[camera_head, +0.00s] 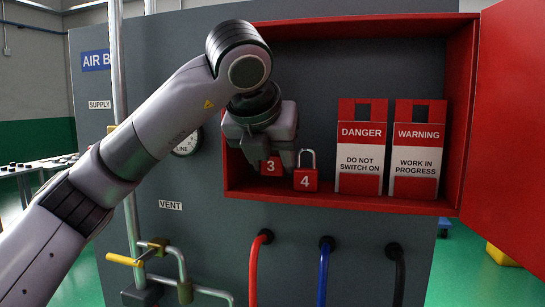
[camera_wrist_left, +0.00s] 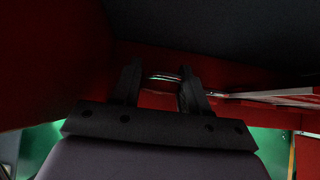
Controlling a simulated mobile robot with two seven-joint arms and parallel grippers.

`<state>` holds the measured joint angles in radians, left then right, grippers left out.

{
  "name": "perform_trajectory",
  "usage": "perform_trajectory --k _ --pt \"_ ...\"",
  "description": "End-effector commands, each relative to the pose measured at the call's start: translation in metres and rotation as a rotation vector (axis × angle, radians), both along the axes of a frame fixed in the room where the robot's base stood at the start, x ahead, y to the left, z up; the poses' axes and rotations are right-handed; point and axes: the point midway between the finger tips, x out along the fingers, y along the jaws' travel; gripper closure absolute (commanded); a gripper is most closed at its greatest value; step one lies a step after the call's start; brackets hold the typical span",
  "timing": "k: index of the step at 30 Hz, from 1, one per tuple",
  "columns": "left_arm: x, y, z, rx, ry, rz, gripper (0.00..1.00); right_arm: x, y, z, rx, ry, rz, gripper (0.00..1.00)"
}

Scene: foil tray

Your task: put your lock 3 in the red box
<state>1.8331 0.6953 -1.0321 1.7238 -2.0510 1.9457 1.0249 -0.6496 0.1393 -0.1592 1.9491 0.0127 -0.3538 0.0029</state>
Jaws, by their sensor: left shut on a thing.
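The red lock 3 (camera_head: 271,167) is at the left end of the open red box (camera_head: 350,203), by its floor. My left gripper (camera_head: 269,154) reaches into the box from above and is shut on lock 3. The gripper hides the upper part of the lock in the head view. In the left wrist view, the lock's shiny shackle (camera_wrist_left: 165,77) and dark red body lie between the fingers. I cannot tell whether the lock touches the box floor. My right gripper is in neither view.
Lock 4 (camera_head: 305,180) stands close to the right of lock 3. A DANGER tag (camera_head: 361,147) and a WARNING tag (camera_head: 417,148) stand further right in the box. The box's red door (camera_head: 508,130) is open to the right. Hoses and a yellow valve handle (camera_head: 124,259) are below.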

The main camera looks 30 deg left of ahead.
Motion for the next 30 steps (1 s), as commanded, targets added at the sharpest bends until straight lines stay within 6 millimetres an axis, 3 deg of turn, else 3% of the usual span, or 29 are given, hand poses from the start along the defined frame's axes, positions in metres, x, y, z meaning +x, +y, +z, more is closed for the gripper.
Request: perform_trajectory --k 13,14,16,25,30 --pt "0.000 0.000 -0.011 0.000 0.000 0.000 0.87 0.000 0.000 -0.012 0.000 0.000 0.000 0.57" --pt "0.000 0.000 -0.011 0.000 0.000 0.000 0.52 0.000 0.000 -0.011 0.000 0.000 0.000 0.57" --pt "0.000 0.000 -0.011 0.000 0.000 0.000 0.30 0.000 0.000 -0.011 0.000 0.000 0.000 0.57" --pt "0.000 0.000 -0.010 0.000 0.000 0.000 0.30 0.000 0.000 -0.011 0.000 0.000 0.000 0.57" --pt "0.000 0.000 0.000 0.000 0.000 0.000 0.30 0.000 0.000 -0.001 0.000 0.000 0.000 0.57"
